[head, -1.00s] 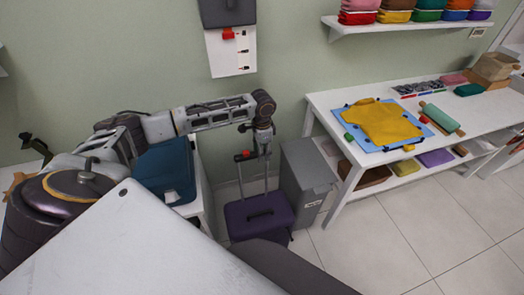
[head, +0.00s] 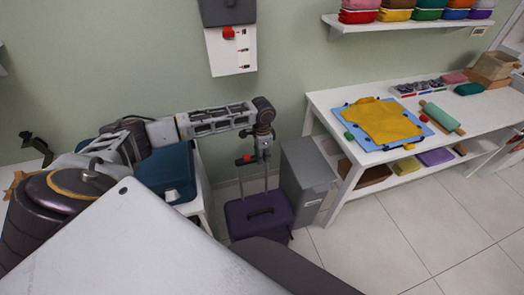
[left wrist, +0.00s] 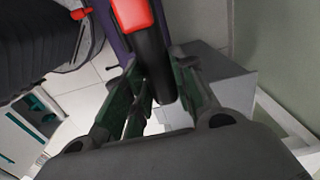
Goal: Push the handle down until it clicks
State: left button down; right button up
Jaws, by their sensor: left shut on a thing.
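A purple suitcase (head: 258,215) stands upright on the floor against the wall, with its telescopic handle (head: 247,159) raised above it on two grey rods. The handle has a red button part, which also shows in the left wrist view (left wrist: 132,14). My left gripper (head: 262,150) is at the right end of the handle and is shut on its black grip (left wrist: 152,60). In the left wrist view the grip runs between the two green fingers of the gripper (left wrist: 155,88). My right gripper is not in view.
A grey bin (head: 307,180) stands close to the right of the suitcase. A white table (head: 330,105) holds a folded yellow shirt (head: 383,121). A blue case (head: 167,172) is on the left. The floor at the front right is clear.

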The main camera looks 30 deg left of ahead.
pick_arm(q)
notch_tip(320, 180, down, 25)
jog(key=b, duration=0.6)
jog(key=shift+b, duration=0.35)
jog(key=shift+f, duration=0.45)
jog(key=shift+s+d+f+b, duration=0.1)
jog(key=shift+s+f+b, duration=0.05)
jog(key=shift+b, duration=0.15)
jog(key=shift+f, duration=0.15)
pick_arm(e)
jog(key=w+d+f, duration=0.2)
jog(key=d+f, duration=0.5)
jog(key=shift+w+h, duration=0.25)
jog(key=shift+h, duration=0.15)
pick_arm(q)
jog(key=c, duration=1.2)
grip_release()
jog(key=shift+f, duration=0.1)
jog(key=shift+o, duration=0.2)
jog(key=shift+w, duration=0.2)
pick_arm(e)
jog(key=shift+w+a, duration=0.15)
